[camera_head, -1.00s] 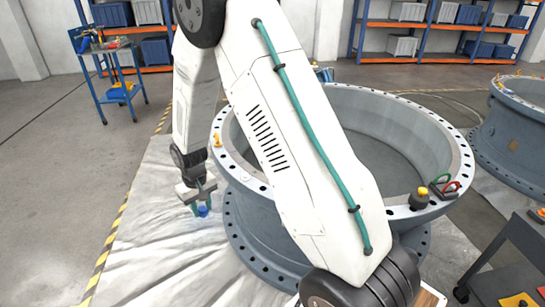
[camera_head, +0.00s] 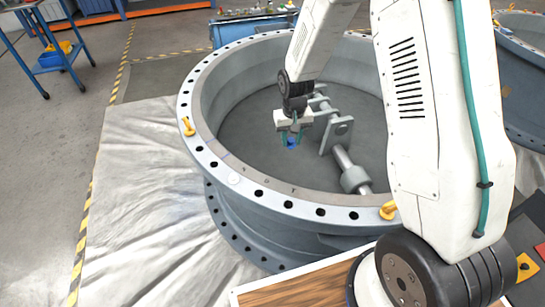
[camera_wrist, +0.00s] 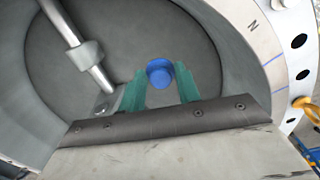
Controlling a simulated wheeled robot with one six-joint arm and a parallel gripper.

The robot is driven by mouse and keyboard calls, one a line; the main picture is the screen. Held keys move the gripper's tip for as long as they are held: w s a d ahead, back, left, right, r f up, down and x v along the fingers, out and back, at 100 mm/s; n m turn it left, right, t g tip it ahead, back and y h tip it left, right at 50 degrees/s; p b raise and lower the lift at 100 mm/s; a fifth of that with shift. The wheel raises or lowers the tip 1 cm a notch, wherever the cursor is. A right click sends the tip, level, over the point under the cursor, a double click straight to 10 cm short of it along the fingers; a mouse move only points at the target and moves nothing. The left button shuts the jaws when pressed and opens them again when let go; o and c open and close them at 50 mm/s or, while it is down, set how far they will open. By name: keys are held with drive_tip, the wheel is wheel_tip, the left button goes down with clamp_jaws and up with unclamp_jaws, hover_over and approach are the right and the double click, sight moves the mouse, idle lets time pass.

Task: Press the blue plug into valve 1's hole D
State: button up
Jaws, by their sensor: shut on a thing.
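My gripper (camera_head: 292,136) hangs over the inside of the grey valve ring (camera_head: 207,262), above the dark disc. Its green fingers point down, shut on the blue plug (camera_head: 291,143). In the wrist view the round blue plug (camera_wrist: 160,72) sits between the green fingertips of my gripper (camera_wrist: 160,80). The pale flange rim (camera_head: 300,191) has a row of dark holes and small letters along its near edge. The letters are too small to read surely, so I cannot tell which hole is D. The wrist view shows an N on the rim (camera_wrist: 256,28). No valve number is readable.
A steel shaft (camera_head: 350,172) with brackets crosses the ring's inside, right of my gripper. Yellow pins stand on the rim at left (camera_head: 188,127) and near right (camera_head: 388,210). A white round spot (camera_head: 233,178) lies on the near-left rim. A tool-laden blue bench (camera_head: 250,28) stands behind.

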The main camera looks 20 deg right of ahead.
drive_tip(key=s+a+m, duration=0.8)
drive_tip(key=s+a, duration=0.2)
drive_tip(key=a, duration=0.4)
drive_tip(key=shift+f, duration=2.75)
drive_tip(key=shift+s+a+f, duration=0.1)
drive_tip(key=shift+f, duration=1.15)
drive_tip(key=o, duration=1.5)
drive_tip(key=shift+o, duration=0.2)
drive_tip(key=shift+r, duration=0.1)
drive_tip(key=shift+r, duration=2.9)
